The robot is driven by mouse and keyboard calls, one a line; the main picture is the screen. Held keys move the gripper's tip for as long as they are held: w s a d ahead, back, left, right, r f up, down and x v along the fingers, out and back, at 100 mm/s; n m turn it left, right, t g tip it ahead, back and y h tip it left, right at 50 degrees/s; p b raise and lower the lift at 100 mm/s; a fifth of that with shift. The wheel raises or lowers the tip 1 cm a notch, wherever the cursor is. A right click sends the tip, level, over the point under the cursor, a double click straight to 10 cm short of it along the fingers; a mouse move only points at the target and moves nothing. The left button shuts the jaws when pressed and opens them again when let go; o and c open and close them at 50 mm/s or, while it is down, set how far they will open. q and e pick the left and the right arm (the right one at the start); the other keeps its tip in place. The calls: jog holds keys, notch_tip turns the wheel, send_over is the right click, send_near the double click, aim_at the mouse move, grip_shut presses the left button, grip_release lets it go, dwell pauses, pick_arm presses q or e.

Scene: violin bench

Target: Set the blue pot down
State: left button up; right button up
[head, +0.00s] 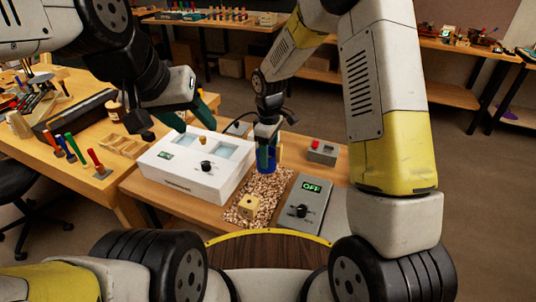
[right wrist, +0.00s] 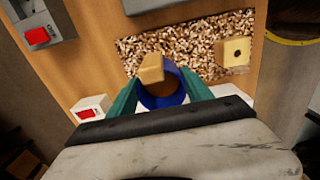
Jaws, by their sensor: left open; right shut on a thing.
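The blue pot (head: 265,161) is held by my right gripper (head: 267,135) over the far part of the bed of wood chips (head: 270,184). In the right wrist view the green fingers of the gripper (right wrist: 165,95) lie on both sides of the round blue pot (right wrist: 180,99), with brown contents inside. A tan wooden piece (right wrist: 151,68) shows at its rim. The pot looks about upright; I cannot tell whether its base touches the chips. My left gripper (head: 190,117) is open and empty, above the white box at the left.
A white box (head: 178,180) with a knob and two windows stands left of the chips. A grey box (head: 312,194) reading OFF stands right. A small wooden block with a hole (head: 249,206) sits on the near chips. A red-button box (head: 322,152) stands behind.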

jog(key=shift+f, duration=2.55)
jog(key=o, duration=1.6)
jog(key=shift+f, duration=0.1)
jog(key=shift+c, duration=0.2)
